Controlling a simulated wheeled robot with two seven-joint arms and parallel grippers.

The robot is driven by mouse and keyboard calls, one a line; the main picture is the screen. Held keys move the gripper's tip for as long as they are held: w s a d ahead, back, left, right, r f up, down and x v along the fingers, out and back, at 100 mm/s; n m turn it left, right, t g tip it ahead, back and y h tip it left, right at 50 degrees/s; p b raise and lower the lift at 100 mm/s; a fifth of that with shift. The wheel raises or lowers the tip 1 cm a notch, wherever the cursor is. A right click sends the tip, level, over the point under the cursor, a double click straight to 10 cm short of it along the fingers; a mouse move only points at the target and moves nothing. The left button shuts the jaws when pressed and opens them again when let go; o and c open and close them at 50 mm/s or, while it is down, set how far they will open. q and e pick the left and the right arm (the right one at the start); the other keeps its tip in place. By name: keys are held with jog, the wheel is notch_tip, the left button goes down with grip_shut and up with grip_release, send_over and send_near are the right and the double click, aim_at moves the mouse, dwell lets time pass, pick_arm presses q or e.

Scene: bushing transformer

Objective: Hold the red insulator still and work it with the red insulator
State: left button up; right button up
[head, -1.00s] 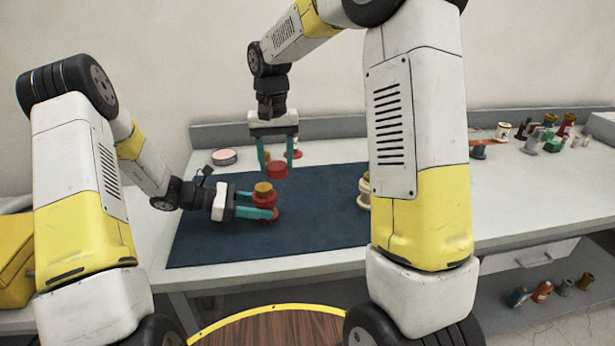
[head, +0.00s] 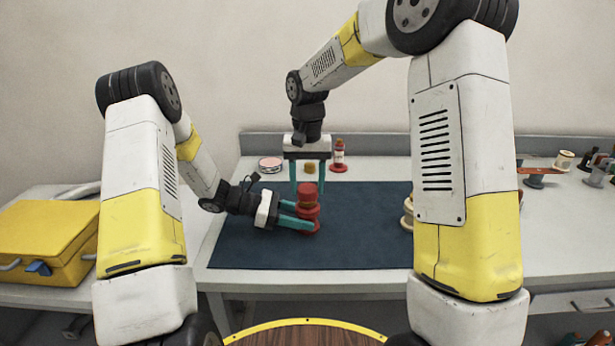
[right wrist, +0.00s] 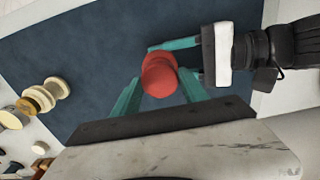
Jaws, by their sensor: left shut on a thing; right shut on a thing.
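The lower red insulator (head: 309,227) stands upright on the dark blue mat (head: 240,246). My left gripper (head: 307,219) reaches in from the left, low down, and is shut on it. The upper red insulator (head: 307,190) sits directly above it, apparently touching, and hides the brass-coloured top. My right gripper (head: 307,183) points straight down and is shut on this upper piece. In the right wrist view the upper red insulator (right wrist: 158,76) lies between the right fingers, with my left gripper (right wrist: 176,59) beside it. The contact between the two pieces is hidden.
Cream ringed insulators (head: 407,214) stand to the right, partly behind my right arm. A pink-topped round dish (head: 270,163), a brass piece (head: 310,165) and a red bottle-like part (head: 339,155) stand behind the mat. A yellow case (head: 48,240) is at left. The mat's front left is clear.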

jog(key=shift+f, duration=0.7)
jog(key=shift+f, duration=0.25)
jog(key=o, duration=1.4)
notch_tip(320, 180, up, 12)
pick_arm(q)
jog(key=o, duration=1.1)
